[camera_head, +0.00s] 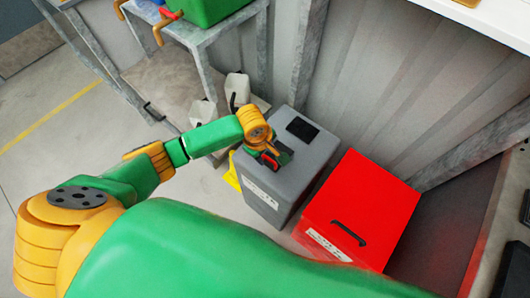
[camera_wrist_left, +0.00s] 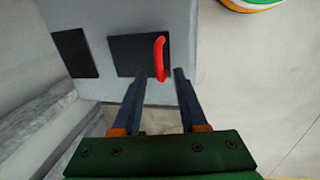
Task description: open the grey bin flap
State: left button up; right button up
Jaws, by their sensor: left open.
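The grey bin (camera_head: 312,160) stands on the floor beside a red bin, with a white label on its front and a black panel on its top. In the left wrist view the bin's grey top (camera_wrist_left: 103,20) carries two black panels. One panel, the flap (camera_wrist_left: 128,56), has an upright red handle (camera_wrist_left: 159,55). My left gripper (camera_head: 270,159) is over the near part of the bin top. In the left wrist view its open fingers (camera_wrist_left: 159,77) point at the handle, with the handle's lower end between the fingertips. Contact cannot be told. My right gripper is not in view.
The red bin (camera_head: 365,205) with a black handle stands close on the right. A corrugated wall (camera_head: 370,70) is behind the bins. White canisters (camera_head: 237,87) and a metal stand with a green container (camera_head: 215,8) are at the back left. A yellow thing shows left of the grey bin.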

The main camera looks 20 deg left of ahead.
pick_arm(q)
jog(key=shift+r, duration=0.1)
grip_shut()
jog(key=shift+s, duration=0.1)
dwell(1.1)
